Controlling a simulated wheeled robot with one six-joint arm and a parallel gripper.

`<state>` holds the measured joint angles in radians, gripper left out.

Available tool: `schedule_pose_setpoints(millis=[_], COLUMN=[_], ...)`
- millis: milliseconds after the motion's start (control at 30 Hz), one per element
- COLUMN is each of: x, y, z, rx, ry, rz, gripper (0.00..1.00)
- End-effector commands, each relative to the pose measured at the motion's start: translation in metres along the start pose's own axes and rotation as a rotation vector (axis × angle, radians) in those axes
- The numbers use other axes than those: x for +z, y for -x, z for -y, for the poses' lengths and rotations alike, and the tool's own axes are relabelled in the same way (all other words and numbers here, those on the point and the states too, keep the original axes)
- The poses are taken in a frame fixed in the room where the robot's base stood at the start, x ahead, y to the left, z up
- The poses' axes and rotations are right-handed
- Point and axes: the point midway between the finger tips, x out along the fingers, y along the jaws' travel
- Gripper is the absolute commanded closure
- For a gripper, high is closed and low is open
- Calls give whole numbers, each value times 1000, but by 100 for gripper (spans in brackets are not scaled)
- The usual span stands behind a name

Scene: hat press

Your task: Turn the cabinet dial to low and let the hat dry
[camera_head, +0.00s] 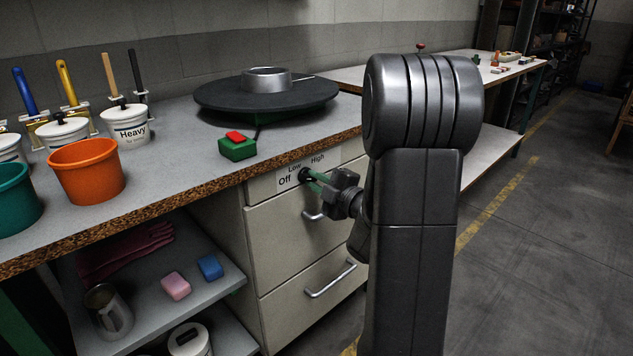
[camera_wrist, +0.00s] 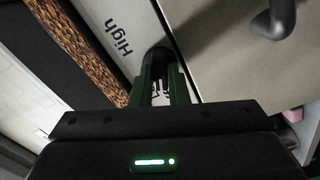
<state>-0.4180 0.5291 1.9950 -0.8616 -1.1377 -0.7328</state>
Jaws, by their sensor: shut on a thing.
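The cabinet dial (camera_head: 305,174) is a small dark knob on the top front panel of the beige cabinet (camera_head: 262,190). Off, Low and High are printed around it. My gripper (camera_head: 313,181) has its green fingers shut on the dial. In the wrist view the fingers (camera_wrist: 158,85) close around the dark dial (camera_wrist: 160,55), with High printed beside it. The fingers cover much of the dial, so I cannot tell which label it points at. No hat is visible in either view.
A round black turntable (camera_head: 265,95) with a metal ring and a green box with a red button (camera_head: 237,147) stand on the worktop. An orange bucket (camera_head: 87,170) and lidded pots are at left. Drawer handles (camera_head: 331,279) stick out below the dial. Open floor lies at right.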

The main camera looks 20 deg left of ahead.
Motion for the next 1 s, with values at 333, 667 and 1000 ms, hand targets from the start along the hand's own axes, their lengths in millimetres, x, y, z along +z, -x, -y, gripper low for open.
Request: schedule_pose_setpoints(millis=[333,667,1000], x=[0,0,0], y=[0,0,0], z=[0,0,1], rx=[-2,-2,-1], ry=[-285,-526,-649], rz=[0,0,0], gripper=[100,100,100])
